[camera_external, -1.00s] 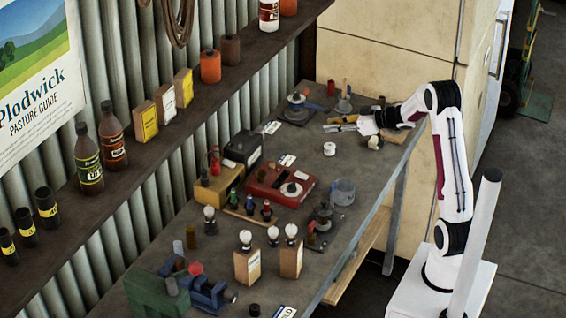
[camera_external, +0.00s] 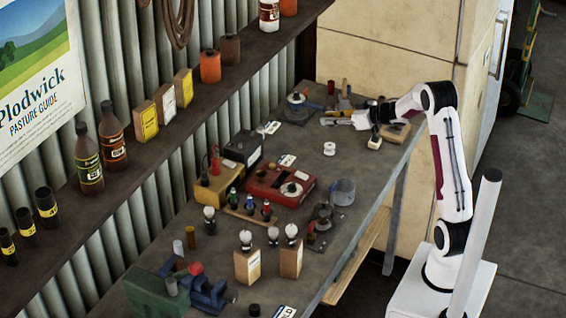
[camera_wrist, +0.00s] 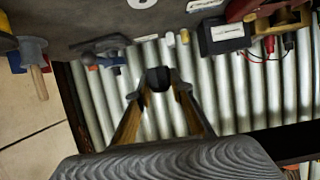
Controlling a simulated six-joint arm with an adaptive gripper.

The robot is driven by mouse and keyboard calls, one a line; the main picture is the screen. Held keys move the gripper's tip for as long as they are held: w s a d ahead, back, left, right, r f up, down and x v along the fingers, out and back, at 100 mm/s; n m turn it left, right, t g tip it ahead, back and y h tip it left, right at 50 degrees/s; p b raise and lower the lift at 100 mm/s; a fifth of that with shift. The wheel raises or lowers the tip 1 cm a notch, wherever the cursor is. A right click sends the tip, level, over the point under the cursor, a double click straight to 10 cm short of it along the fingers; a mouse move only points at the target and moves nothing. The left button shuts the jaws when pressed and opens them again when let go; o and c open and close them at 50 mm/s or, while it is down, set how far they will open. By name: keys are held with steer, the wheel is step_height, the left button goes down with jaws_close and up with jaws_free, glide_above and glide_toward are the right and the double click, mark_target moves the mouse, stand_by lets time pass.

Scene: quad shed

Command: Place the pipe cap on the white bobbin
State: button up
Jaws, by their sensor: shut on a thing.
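The white bobbin (camera_external: 329,149) stands upright on the bench, to the right of the white labels. Its edge also shows at the top of the wrist view (camera_wrist: 141,4). My gripper (camera_external: 332,120) is above the far part of the bench, farther back than the bobbin in the picture. In the wrist view its two fingers (camera_wrist: 160,84) are closed on a dark, rounded piece, the pipe cap (camera_wrist: 158,77). The cap is apart from the bobbin. It is too small to make out clearly in the external view.
A blue-grey round tool (camera_external: 298,106) stands behind the gripper. The bench around the bobbin is clear. Corrugated wall fills much of the wrist view.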

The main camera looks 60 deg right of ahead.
glide_above(328, 146)
steer(key=shift+d+f, duration=0.1)
steer(key=shift+f, duration=2.35)
steer(key=shift+f, duration=0.15)
steer(key=shift+f, duration=1.75)
steer(key=o, duration=0.9)
steer(key=shift+f, duration=0.15)
steer(key=shift+c, duration=0.2)
steer(key=shift+r, duration=0.2)
steer(key=v, duration=1.2)
